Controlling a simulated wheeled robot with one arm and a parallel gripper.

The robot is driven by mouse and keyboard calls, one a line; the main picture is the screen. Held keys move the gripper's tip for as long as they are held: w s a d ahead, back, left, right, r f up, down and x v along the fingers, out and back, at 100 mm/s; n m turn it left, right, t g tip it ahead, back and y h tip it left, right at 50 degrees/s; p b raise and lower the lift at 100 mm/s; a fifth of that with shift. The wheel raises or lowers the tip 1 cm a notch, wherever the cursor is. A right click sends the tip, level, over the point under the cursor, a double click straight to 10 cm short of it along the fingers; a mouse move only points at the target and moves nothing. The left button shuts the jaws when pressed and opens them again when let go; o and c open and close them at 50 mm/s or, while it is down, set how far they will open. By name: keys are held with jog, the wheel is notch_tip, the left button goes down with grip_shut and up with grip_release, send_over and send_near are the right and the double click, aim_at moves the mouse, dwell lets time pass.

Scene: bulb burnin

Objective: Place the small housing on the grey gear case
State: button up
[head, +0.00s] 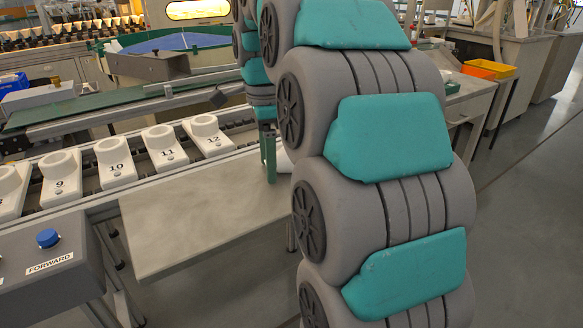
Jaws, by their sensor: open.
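My gripper (268,178) shows in the head view just left of my large grey and teal arm. Its green fingers point down over the right end of the pale grey shelf in front of the conveyor. The jaws are open, and I see nothing held between them. A white piece (283,161) shows just right of the fingers, mostly hidden behind my arm; I cannot tell what it is. I cannot make out a small housing or a grey gear case for certain. My arm hides much of the middle of the view.
White numbered carriers (117,162) stand in a row on the conveyor. A control box with a blue button (47,238) is at lower left. Yellow (488,66) and orange bins sit on a bench at upper right. Floor at right is clear.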

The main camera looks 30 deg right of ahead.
grip_shut()
dwell(0.6)
